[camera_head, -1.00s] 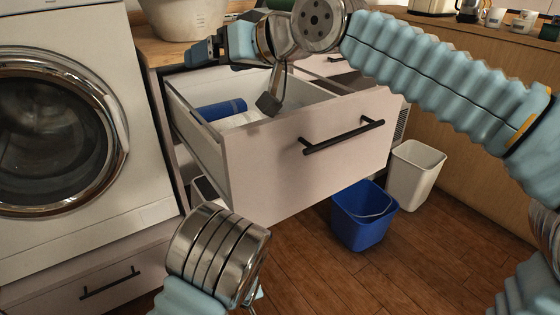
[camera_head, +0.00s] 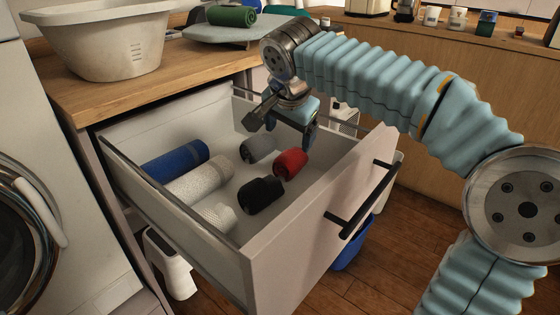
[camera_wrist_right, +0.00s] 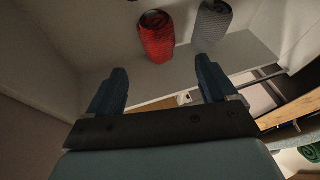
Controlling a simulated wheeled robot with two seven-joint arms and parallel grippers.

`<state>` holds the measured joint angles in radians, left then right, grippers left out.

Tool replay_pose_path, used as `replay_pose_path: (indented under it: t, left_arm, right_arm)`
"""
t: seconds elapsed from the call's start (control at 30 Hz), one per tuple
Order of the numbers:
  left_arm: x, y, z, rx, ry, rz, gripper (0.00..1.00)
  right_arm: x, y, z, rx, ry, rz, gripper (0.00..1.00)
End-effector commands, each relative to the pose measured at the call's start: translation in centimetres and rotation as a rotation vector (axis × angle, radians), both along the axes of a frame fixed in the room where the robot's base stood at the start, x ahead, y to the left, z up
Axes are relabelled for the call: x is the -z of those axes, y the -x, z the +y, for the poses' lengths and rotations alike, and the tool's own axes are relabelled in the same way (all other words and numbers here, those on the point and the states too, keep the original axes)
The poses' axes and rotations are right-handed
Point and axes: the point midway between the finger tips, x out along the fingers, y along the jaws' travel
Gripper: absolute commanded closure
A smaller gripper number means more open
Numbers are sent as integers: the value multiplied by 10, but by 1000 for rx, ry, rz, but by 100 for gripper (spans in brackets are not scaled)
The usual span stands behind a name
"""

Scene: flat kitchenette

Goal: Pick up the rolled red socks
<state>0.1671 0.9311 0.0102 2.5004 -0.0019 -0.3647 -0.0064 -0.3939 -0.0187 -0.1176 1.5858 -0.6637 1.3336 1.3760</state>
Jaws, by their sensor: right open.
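The rolled red socks (camera_head: 290,163) lie in the open drawer (camera_head: 222,196), near its front panel, between a grey roll (camera_head: 257,148) and a black roll (camera_head: 260,195). My right gripper (camera_head: 290,140) is above the drawer, just over and behind the red socks, pointing down. In the right wrist view its two blue fingers (camera_wrist_right: 160,88) are spread apart with nothing between them. The red socks show there too (camera_wrist_right: 156,36), beyond the fingertips, with the grey roll (camera_wrist_right: 212,22) to their right. My left gripper does not show.
A blue roll (camera_head: 175,164) and white rolls (camera_head: 200,181) lie along the drawer's left side. The drawer walls and front panel with its black handle (camera_head: 362,203) surround the socks. A basin (camera_head: 100,40) and a green roll (camera_head: 232,15) are on the counter.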

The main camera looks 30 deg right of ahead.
Motion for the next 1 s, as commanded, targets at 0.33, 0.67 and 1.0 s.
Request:
replay_pose_path:
  t: [0.33, 0.67, 1.0]
  left_arm:
    - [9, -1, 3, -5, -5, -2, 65]
    - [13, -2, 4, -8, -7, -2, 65]
    - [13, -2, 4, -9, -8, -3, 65]
  right_arm:
    - [61, -26, -13, -3, 0, 2, 15]
    - [99, -38, -21, -4, -1, 3, 15]
    - [115, -46, -26, -4, -2, -1, 15]
